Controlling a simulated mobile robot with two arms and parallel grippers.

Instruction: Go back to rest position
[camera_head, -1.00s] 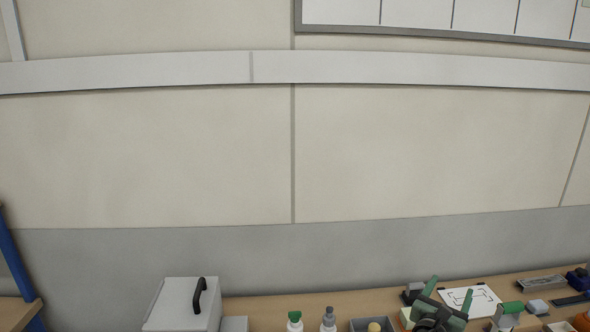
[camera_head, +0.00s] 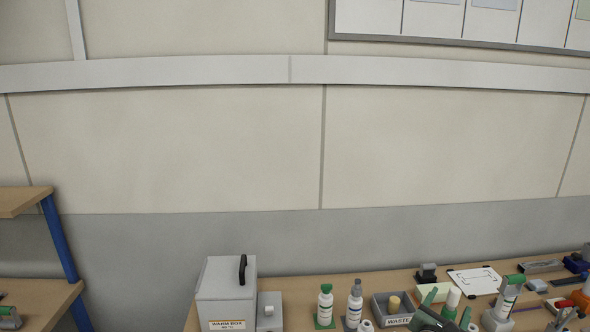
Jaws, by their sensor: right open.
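My right gripper (camera_head: 442,306) shows at the bottom edge, low over the workbench (camera_head: 340,283). Its two green-tipped fingers stand apart, and it is open. I see nothing held. The gripper's body is cut off by the lower edge of the picture. My left gripper is not in view.
On the bench are a grey warm box (camera_head: 226,290) with a black handle, two bottles (camera_head: 326,304) (camera_head: 355,303), a waste bin (camera_head: 381,307), a white marked card (camera_head: 474,282) and several tools at the right. A blue-post shelf (camera_head: 57,238) stands at the left.

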